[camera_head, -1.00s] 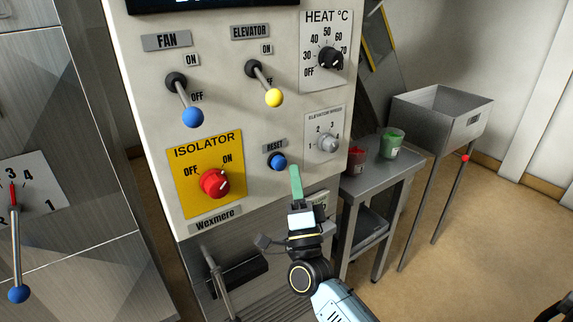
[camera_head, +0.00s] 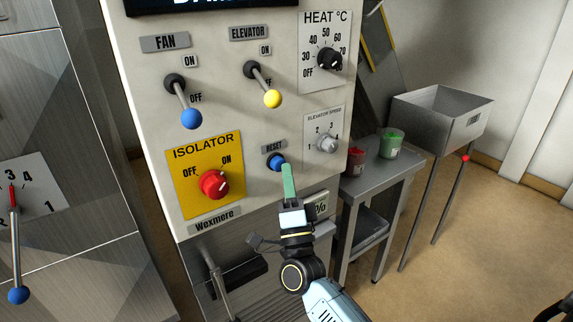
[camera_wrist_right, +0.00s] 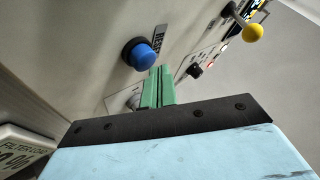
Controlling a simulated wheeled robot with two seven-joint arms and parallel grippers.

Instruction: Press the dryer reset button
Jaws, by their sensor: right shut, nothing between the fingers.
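The blue reset button (camera_head: 277,162) sits on the light control panel under a RESET label, right of the yellow isolator plate. It also shows in the wrist view (camera_wrist_right: 142,56), left of and beyond the fingertips. My right gripper (camera_head: 287,168) is shut and empty, its green fingers pointing up at the panel. In the head view the tips lie just right of and slightly below the button, very close to it. In the wrist view the closed fingers (camera_wrist_right: 158,72) appear beside the button's lower right edge. I cannot tell whether they touch it. My left gripper is not in view.
The red isolator knob (camera_head: 213,184), fan lever with blue ball (camera_head: 191,118), elevator lever with yellow ball (camera_head: 272,98) and elevator speed knob (camera_head: 327,143) surround the button. A metal table (camera_head: 381,176) with red and green containers stands to the right.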

